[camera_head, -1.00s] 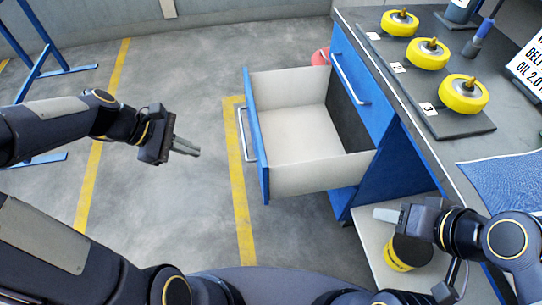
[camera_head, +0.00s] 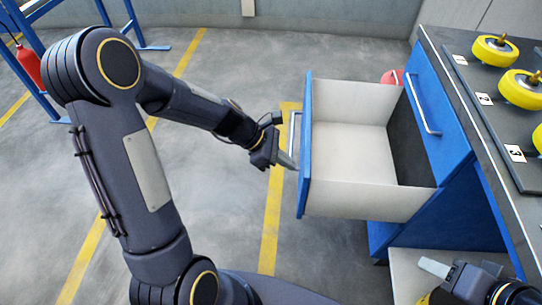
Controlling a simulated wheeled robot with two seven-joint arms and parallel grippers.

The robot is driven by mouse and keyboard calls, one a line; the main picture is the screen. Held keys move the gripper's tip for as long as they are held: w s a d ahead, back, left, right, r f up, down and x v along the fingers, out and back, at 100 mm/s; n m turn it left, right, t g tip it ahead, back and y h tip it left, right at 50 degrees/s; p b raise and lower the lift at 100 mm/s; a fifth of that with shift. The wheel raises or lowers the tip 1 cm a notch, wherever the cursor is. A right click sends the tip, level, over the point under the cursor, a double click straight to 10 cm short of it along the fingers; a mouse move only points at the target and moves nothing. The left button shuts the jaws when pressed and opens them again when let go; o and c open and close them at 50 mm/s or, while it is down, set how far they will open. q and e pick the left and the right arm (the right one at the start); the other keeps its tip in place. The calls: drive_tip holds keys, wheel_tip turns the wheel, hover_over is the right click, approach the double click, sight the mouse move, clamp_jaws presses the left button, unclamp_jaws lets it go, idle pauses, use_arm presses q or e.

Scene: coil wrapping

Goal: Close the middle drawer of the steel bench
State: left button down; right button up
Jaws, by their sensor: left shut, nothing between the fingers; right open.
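The drawer (camera_head: 350,150) of the steel bench is pulled out to the left. It has a blue front panel (camera_head: 306,150), pale walls and an empty pale floor. Its silver bar handle (camera_head: 293,135) is on the outer face of the front. My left gripper (camera_head: 288,163) is shut and empty, with its fingertips at the drawer front close to the lower part of the handle. I cannot tell whether they touch. My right gripper (camera_head: 433,268) is at the lower right, beside the bench's lower shelf and away from the drawer; it is open.
A closed blue drawer front with a handle (camera_head: 422,105) is on the bench. The dark bench top (camera_head: 462,85) holds several yellow coils (camera_head: 494,48) on a numbered board. A red round object (camera_head: 392,77) is behind the drawer. A blue frame (camera_head: 147,30) stands at upper left; floor is clear between.

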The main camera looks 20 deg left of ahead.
use_arm(q)
drive_tip(key=shift+w+d, duration=0.2)
drive_tip(key=shift+d, duration=0.75)
